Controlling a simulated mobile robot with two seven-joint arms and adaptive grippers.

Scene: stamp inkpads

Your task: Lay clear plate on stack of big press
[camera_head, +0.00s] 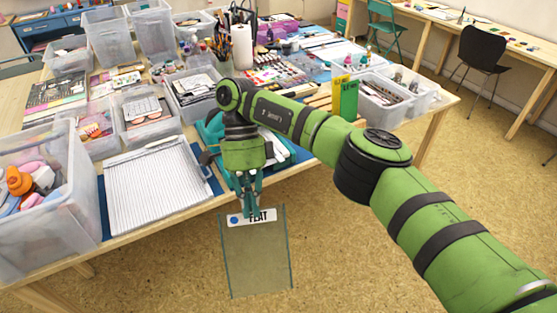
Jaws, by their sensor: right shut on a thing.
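My right gripper (250,190) is shut on a clear plate (257,262) near its top edge. The plate is see-through, has darker side edges and a white label reading "FLAT", and hangs upright in front of the table's front edge, over the floor. A teal machine (300,153), which looks like the big press, stands on the table behind my right gripper. My right arm hides much of it, so I cannot make out its stack. My left gripper is not in view.
A white grooved board (155,178) lies left of the press. A large clear bin (30,235) of supplies stands at the table's left front. Several clear bins, a paper roll (242,47) and ink pads crowd the back. Open floor lies in front.

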